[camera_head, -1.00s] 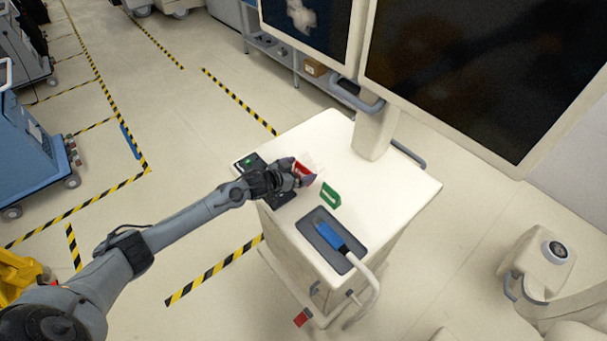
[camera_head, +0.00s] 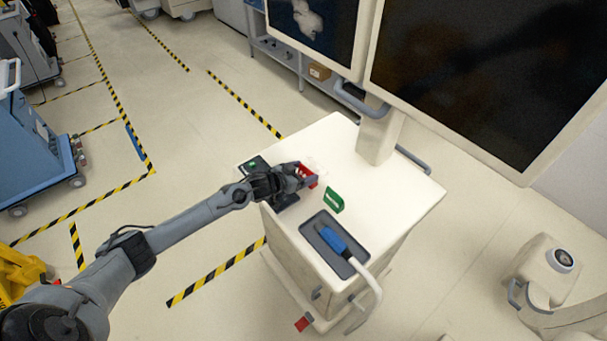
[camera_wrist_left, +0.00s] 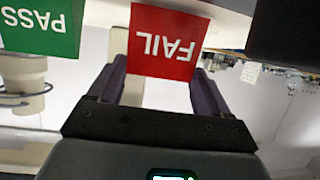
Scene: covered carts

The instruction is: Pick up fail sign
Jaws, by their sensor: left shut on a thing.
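The red fail sign (camera_wrist_left: 165,45) is between the two fingers of my left gripper (camera_wrist_left: 160,85) in the left wrist view, its white word upside down. My left gripper is shut on it. In the head view the left gripper (camera_head: 303,176) is at the left part of the white cart top (camera_head: 375,195), with the red sign (camera_head: 306,173) partly hidden by the fingers. I cannot tell whether the sign touches the cart top. The green pass sign (camera_head: 333,199) stands on the cart top just right of the gripper; it also shows in the left wrist view (camera_wrist_left: 45,25). My right gripper is not in view.
A blue handheld device (camera_head: 332,240) lies in a dark recess at the cart's front. A dark device (camera_head: 255,166) sits at the cart's left edge, partly behind my gripper. A large dark monitor (camera_head: 480,75) rises behind. The cart top's right side is clear.

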